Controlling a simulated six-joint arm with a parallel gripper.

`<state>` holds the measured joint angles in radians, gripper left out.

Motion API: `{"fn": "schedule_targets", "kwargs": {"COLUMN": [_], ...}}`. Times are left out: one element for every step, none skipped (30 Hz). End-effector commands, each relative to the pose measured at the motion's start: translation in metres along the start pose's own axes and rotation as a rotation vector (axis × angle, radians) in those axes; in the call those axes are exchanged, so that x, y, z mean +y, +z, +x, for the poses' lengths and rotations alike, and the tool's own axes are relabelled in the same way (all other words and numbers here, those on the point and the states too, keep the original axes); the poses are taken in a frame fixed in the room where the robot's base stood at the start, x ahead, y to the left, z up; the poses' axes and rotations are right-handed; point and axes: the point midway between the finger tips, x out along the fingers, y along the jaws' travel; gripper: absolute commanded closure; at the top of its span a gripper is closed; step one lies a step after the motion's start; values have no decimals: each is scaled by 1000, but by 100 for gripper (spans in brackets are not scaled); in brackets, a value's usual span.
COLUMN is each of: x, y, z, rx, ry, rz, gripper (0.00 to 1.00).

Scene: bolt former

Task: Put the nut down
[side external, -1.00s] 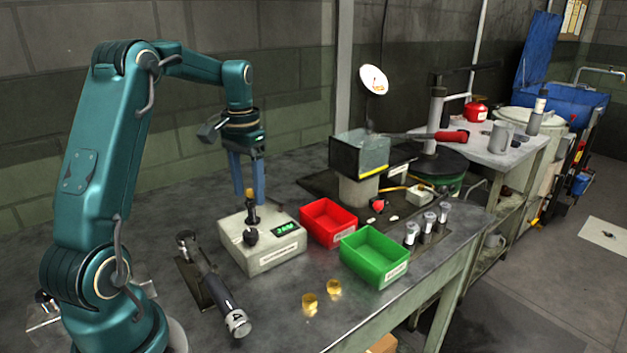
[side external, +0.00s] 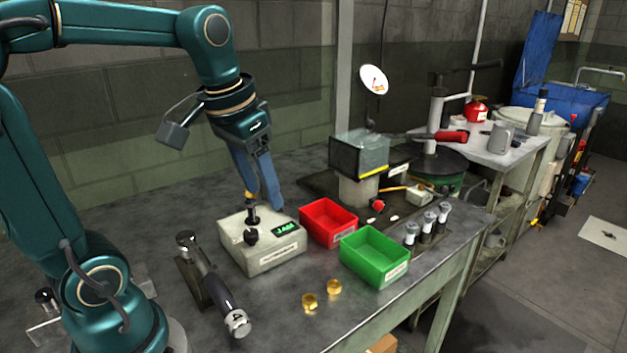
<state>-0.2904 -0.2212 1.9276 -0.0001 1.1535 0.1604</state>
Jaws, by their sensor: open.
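A small brass nut (side external: 250,196) sits at the top of the black post (side external: 252,214) on the pale tester box (side external: 262,250). My gripper (side external: 263,200) has two blue fingers, open and pointing down at a tilt. The left fingertip is close to the nut and the right finger hangs to its right, above the box. I cannot tell whether a finger touches the nut. Two more brass nuts, one at the left (side external: 309,301) and one at the right (side external: 334,287), lie on the bench in front.
An empty-looking red bin (side external: 328,240) and green bin (side external: 375,275) stand right of the box. A dark cylindrical tool (side external: 215,290) lies front left on the bench. Several capped cylinders (side external: 428,222) stand at the right. A glass-sided guard (side external: 360,155) is behind the bins.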

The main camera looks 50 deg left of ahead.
Motion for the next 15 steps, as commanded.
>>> {"fn": "schedule_targets", "kwargs": {"x": [14,20,27,32,37,42,45,48,51,53,54,56,57,58,58], "y": [14,22,31,38,45,54,59,64,71,74,77,81,83,84,85], "z": [-3,-3,-3,-3,-2,0,1,2,4,5,6,8,9,9,10], "rx": [40,58,83,103,120,140,155,168,181,191,199,206,210,215,218], "ry": [10,16,25,32,39,49,55,62,70,76,80,86,88,91,93], "rz": [26,38,50,60,67,78,83,90,97,100,103,107,109,110,111], "gripper": [41,41,41,41,41,41,41,41,41,41,41,41,34,34,34]}}
